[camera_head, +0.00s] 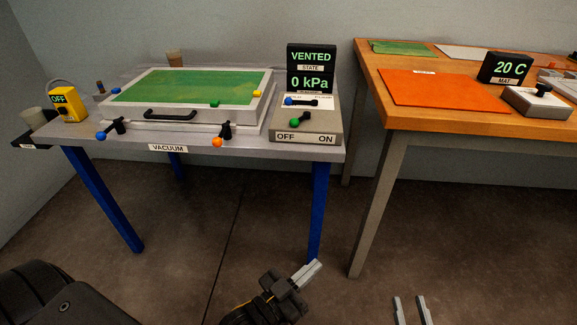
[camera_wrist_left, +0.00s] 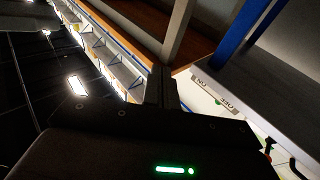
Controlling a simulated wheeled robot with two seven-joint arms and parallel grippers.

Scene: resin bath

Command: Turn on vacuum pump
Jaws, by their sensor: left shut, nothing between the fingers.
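The pump control box (camera_head: 328,125) sits at the right end of the vacuum table, with an OFF/ON label on its front. Its green-knobbed lever (camera_head: 294,122) points toward the OFF side. A blue-knobbed lever (camera_head: 289,101) lies above it. The displays behind read VENTED (camera_head: 311,57) and 0 kPa (camera_head: 310,82). My left gripper (camera_head: 314,267) is shut and empty, below and in front of the table. In the left wrist view its fingers (camera_wrist_left: 161,88) are together, and the OFF/ON label (camera_wrist_left: 214,90) appears upside down. My right gripper (camera_head: 412,308) is open and empty at the bottom edge.
The vacuum table (camera_head: 200,145) carries a lidded chamber with a green panel (camera_head: 180,86) and handles at its front. A yellow OFF box (camera_head: 68,105) stands left. A wooden table (camera_head: 430,119) with an orange mat (camera_head: 440,92) stands right. Floor between is clear.

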